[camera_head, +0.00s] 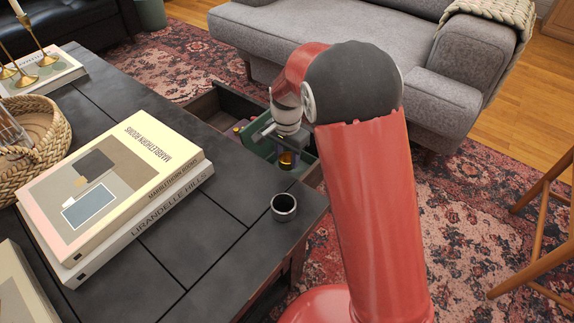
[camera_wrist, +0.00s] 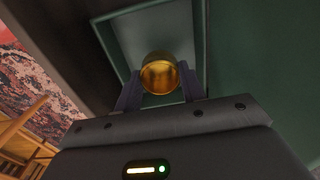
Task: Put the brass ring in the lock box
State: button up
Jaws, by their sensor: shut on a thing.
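The brass ring (camera_wrist: 160,74) is between the two fingers of my gripper (camera_wrist: 158,88) in the wrist view. It also shows in the head view as a small gold thing (camera_head: 287,160) below my wrist. My gripper is shut on it, pointing down over the open drawer. A green-walled box (camera_head: 304,161), which looks like the lock box, lies in the drawer under my gripper. In the wrist view its green wall (camera_wrist: 225,45) surrounds a paler floor behind the ring. I cannot tell whether the ring touches that floor. My arm hides part of the box.
The open drawer (camera_head: 205,101) juts from the dark table (camera_head: 215,215). A dark metal cup-like ring (camera_head: 284,207) stands near the table's corner. Stacked books (camera_head: 125,185) and a woven basket (camera_head: 45,130) are on the left. A grey sofa (camera_head: 330,35) stands behind.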

aim_at(287, 164)
jog(key=shift+f+b, duration=0.3)
jog(key=shift+f, duration=1.55)
jog(key=shift+f, duration=0.15)
jog(key=o, duration=1)
